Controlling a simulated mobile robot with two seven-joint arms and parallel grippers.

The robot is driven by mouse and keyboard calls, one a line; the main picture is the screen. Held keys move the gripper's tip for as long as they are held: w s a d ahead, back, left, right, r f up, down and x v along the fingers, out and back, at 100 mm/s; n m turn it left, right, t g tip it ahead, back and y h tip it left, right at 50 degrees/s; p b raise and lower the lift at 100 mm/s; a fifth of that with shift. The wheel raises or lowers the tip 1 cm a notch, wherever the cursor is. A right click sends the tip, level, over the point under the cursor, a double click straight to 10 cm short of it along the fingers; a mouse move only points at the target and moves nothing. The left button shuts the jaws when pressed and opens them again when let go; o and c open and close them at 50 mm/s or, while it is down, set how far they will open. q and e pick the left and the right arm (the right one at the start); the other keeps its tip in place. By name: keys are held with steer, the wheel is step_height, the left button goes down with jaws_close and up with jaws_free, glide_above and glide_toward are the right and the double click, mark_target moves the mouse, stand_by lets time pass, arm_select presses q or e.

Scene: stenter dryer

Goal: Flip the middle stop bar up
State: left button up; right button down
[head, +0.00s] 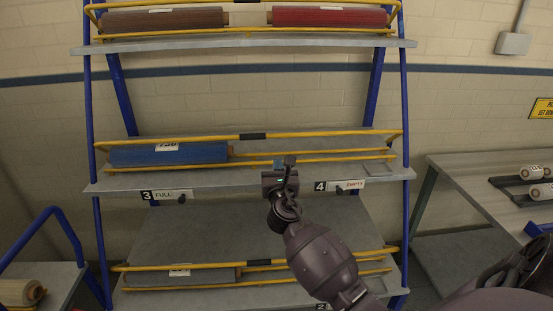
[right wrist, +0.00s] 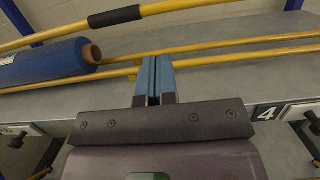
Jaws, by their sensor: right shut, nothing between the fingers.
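The middle stop bar (head: 300,135) is a yellow bar with a black grip along the middle shelf (head: 240,182) of a blue rack. It runs above the level of the blue roll (head: 170,153). In the right wrist view the bar (right wrist: 190,8) crosses the top left, with its black grip (right wrist: 115,15). My right gripper (head: 279,164) is at the shelf's front, below the grip and a little right of it. Its blue fingers (right wrist: 154,70) are shut and empty, their tips overlapping the lower yellow rail; contact cannot be told. My left gripper is not in view.
Lower yellow rails (head: 320,154) run along the same shelf. Labels "3 FULL" (head: 165,196) and "4 EMPTY" (head: 340,185) sit on its front edge. The top shelf (head: 240,44) holds brown and red rolls; the bottom one a grey roll (head: 195,277). A metal table (head: 465,175) stands right.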

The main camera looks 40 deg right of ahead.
steer(key=x, duration=0.7)
steer(key=shift+w+d+b, duration=0.25)
steer(key=shift+w+b, duration=0.05)
steer(key=shift+w+d+r, duration=0.2)
steer(key=shift+w+d, duration=0.1)
steer(key=shift+w, duration=0.2)
